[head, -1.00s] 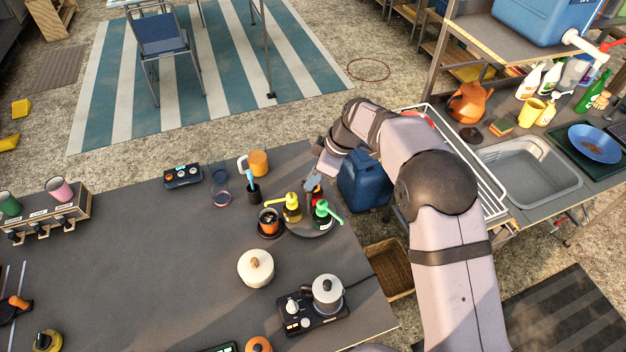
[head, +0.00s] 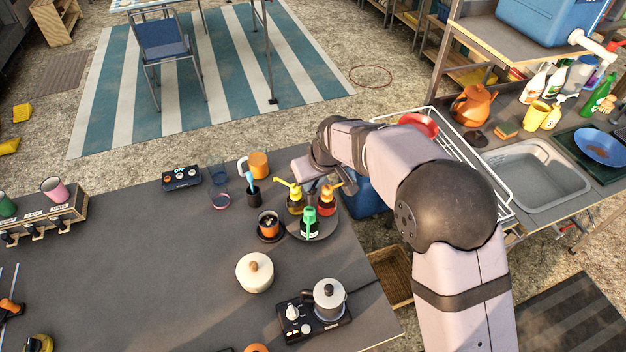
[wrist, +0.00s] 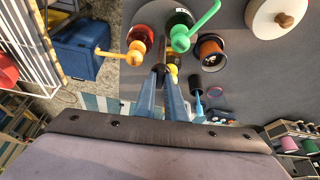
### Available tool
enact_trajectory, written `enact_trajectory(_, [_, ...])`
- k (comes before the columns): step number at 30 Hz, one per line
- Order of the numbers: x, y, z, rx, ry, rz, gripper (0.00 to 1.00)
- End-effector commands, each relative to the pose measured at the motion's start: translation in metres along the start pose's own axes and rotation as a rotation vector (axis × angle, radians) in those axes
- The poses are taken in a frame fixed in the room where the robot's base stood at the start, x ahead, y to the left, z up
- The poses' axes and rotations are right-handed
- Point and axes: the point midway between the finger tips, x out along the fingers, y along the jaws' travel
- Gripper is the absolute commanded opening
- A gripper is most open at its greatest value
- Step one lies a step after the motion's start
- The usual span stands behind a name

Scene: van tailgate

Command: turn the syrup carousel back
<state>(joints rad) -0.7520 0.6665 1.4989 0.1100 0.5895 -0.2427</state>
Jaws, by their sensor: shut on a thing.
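The syrup carousel (head: 330,228) is a round grey turntable near the right edge of the dark counter. It bears three pump bottles. The green-pump bottle (head: 310,222) is at the front, the red bottle with an orange pump (head: 328,203) at the right, and the yellow bottle (head: 294,203) at the back left. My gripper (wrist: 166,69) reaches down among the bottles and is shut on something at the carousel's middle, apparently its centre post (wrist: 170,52). The fingers partly hide the yellow bottle in the wrist view. My arm hides part of the carousel's back in the head view.
An orange cup (head: 267,222) on a dark saucer stands close to the carousel's left. A cream lidded pot (head: 254,274) and a kettle (head: 329,298) on a burner stand nearer. A cup with a blue-handled tool (head: 253,194) is behind left. The counter's left-middle is clear.

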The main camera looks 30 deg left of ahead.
Motion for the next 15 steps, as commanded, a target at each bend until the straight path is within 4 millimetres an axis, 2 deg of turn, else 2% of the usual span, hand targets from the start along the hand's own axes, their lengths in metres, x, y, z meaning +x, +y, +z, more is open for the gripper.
enact_trajectory(6, [-0.0009, -0.0014, -0.0001, 0.082, -0.002, 0.034, 0.00])
enact_trajectory(15, [-0.0005, -0.0011, 0.0000, 0.117, -0.002, 0.048, 0.00])
